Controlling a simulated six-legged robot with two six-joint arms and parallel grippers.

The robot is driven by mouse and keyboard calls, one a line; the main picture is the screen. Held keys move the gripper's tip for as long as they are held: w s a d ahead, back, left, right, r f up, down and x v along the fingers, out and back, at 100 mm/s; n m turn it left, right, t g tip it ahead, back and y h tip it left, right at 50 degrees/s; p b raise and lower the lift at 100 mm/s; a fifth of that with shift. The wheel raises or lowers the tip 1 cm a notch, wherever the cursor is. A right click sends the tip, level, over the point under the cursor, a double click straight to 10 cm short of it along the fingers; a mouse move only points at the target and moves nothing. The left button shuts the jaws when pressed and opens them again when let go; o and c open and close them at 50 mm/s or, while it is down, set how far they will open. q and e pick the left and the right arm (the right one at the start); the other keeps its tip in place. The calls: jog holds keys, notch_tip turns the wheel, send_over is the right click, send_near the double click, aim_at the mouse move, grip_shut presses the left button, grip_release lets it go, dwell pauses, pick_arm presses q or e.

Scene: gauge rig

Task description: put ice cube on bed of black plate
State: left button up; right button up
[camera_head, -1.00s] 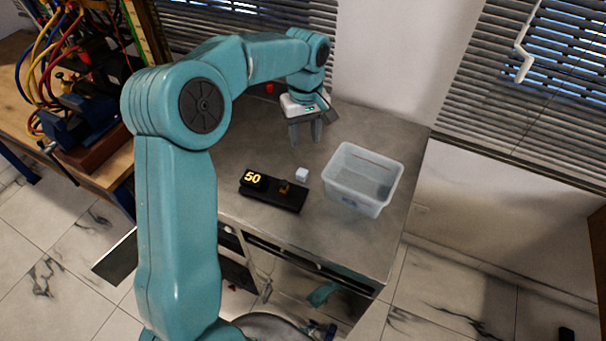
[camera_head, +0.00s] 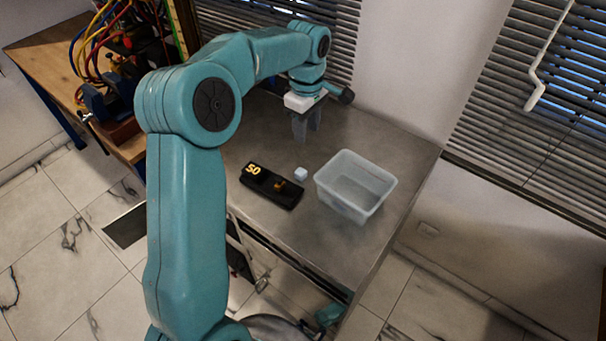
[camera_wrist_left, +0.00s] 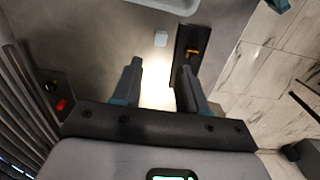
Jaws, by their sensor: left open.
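A small pale ice cube (camera_head: 301,173) sits on the grey counter, just behind the black plate. It also shows in the left wrist view (camera_wrist_left: 161,39), beyond the fingertips. The black plate (camera_head: 283,196) is a low bar with a block marked "50" at its left end and a small brass-coloured piece on it; in the left wrist view the plate (camera_wrist_left: 184,63) is partly covered by a finger. My left gripper (camera_head: 306,138) hangs above the counter, fingers down, behind the cube. It is open and empty (camera_wrist_left: 158,75). My right gripper is not in view.
A translucent tub (camera_head: 356,155) stands on the counter right of the cube. A wooden bench (camera_head: 40,50) with cables and a blue vise (camera_head: 105,103) is at the left. Window blinds (camera_head: 420,35) and wall bound the counter's back. The counter's front edge drops to drawers.

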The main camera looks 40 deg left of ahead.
pick_arm(q)
jog(key=p, duration=0.1)
send_over(301, 171)
jog(key=f, duration=1)
jog(key=shift+w+d+f, duration=0.1)
jog(key=shift+w+f, duration=0.1)
jog(key=shift+f, duration=0.5)
jog(key=shift+s+f, duration=0.15)
jog(key=shift+s, duration=0.05)
notch_tip(301, 171, down, 5)
jog(key=shift+p, duration=0.95)
jog(key=shift+s, duration=0.1)
grip_shut()
